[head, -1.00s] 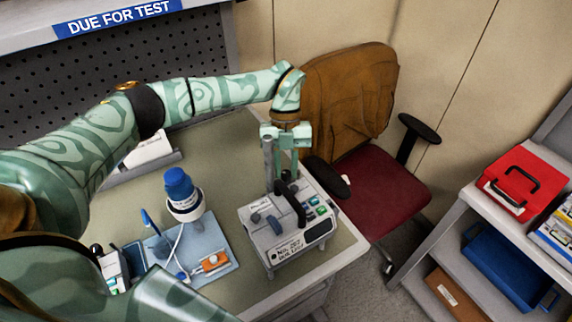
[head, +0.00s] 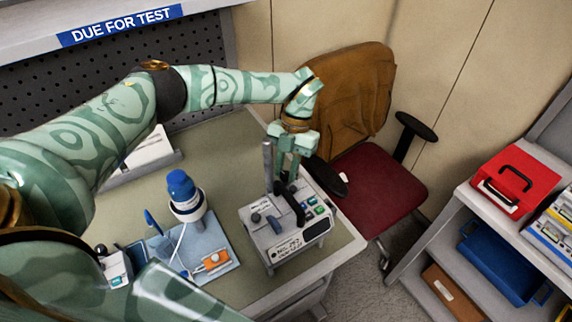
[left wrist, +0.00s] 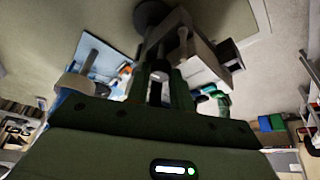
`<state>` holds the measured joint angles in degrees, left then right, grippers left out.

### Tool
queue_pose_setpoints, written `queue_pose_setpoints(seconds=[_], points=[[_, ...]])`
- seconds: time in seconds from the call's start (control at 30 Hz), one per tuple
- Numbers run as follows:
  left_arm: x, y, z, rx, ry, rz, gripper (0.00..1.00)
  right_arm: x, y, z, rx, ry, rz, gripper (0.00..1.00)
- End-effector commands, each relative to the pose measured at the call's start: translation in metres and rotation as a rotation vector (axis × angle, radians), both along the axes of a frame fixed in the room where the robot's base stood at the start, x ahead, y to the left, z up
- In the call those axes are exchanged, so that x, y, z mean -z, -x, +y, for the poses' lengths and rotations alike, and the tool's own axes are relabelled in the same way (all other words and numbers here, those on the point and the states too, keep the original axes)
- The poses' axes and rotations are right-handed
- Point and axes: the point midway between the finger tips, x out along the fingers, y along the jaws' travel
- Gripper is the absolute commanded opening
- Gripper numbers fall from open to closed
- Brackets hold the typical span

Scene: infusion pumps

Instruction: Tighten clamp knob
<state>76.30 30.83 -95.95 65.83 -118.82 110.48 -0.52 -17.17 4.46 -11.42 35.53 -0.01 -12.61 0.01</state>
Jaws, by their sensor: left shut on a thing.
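A light grey infusion pump (head: 262,235) stands near the table's right corner, with a black carry handle, a label on its front and a grey pole (head: 267,160) behind it. My left gripper (head: 285,178) points down at the pump's rear, beside the pole. It is shut on a dark thing at the pole clamp, which looks like the clamp knob (head: 279,187); the fingers and handle partly hide it. In the left wrist view the pump body (left wrist: 200,55) shows beyond the fingers. My right gripper is not in view.
An office chair (head: 375,185) stands behind the table's right edge. A shelf with a red case (head: 513,180) is at right.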

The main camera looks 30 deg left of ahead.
Motion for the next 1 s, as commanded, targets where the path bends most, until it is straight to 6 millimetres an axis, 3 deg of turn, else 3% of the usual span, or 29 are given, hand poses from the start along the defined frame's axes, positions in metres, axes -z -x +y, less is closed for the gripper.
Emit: queue_pose_setpoints(seconds=[0.53,0.57,0.87,1.0], points=[[-0.001,-0.001,0.0,0.029,0.0,-0.004,0.0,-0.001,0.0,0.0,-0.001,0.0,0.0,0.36],[-0.001,-0.001,0.0,0.028,0.0,-0.004,0.31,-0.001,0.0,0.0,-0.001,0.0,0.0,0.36],[-0.001,-0.001,0.0,0.028,0.001,-0.002,0.32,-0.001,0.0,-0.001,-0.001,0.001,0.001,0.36],[-0.013,-0.007,-0.001,0.028,0.001,-0.005,0.32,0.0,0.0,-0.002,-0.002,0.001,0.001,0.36]])
